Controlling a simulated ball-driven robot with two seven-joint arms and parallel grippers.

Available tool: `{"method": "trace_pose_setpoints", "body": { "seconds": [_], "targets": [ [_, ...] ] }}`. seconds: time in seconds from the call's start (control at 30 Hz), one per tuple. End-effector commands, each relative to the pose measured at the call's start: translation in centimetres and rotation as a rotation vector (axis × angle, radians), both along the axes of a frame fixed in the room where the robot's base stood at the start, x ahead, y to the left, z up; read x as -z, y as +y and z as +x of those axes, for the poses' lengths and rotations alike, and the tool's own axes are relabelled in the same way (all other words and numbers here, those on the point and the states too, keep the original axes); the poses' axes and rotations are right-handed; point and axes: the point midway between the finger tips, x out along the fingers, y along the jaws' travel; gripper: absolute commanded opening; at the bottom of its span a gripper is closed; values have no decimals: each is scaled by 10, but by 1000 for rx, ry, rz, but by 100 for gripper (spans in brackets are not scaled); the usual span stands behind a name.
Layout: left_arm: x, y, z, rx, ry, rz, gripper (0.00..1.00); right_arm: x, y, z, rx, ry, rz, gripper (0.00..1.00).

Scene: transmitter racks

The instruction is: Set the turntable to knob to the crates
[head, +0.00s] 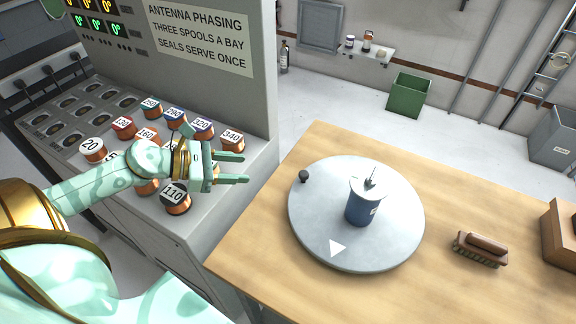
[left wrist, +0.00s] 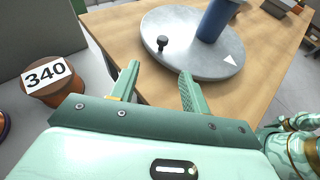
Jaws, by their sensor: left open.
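The turntable (head: 310,225) is a round grey disc on the wooden table, with a white triangle on its near edge in the head view. Its small black knob (head: 304,176) stands at its left rim. It also shows in the left wrist view (left wrist: 162,42), beyond the fingers. A blue can-like cylinder (head: 362,210) stands on the disc. My left gripper (head: 240,168) is open and empty, left of the turntable, apart from the knob, over the console's spools. Part of my other arm shows at the lower right of the left wrist view; its jaws are unclear.
Numbered spools, such as 110 (head: 175,199) and 340 (head: 232,140), stand on the console close to my left gripper. A green crate (head: 408,98) and a grey crate (head: 553,140) stand beyond the table. A brush (head: 480,249) lies right of the turntable.

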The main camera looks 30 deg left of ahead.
Motion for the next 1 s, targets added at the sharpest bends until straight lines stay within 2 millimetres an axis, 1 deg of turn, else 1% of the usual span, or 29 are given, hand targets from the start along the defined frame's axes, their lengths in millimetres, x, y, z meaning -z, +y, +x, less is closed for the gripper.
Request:
{"method": "trace_pose_setpoints", "body": {
  "seconds": [0.13, 0.27, 0.43, 0.7, 0.83, 1.0],
  "targets": [
    [2, -4, 0, -5, 33, -34, 47, 1, -4, 0, -2, -1, -5, 27],
    [9, -13, 12, -6, 35, -37, 47, 5, -10, -1, -2, 2, -12, 27],
    [23, -37, 39, -5, 30, -37, 47, 13, -13, -3, -3, 8, -15, 27],
    [48, -78, 85, -8, 32, -40, 47, 19, -9, -4, -1, 11, -10, 27],
    [57, -92, 100, -9, 33, -38, 47, 21, -4, -5, 2, 13, -4, 27],
    [62, -101, 109, -8, 33, -37, 47, 22, 0, -6, 2, 15, 0, 27]
  ]
}}
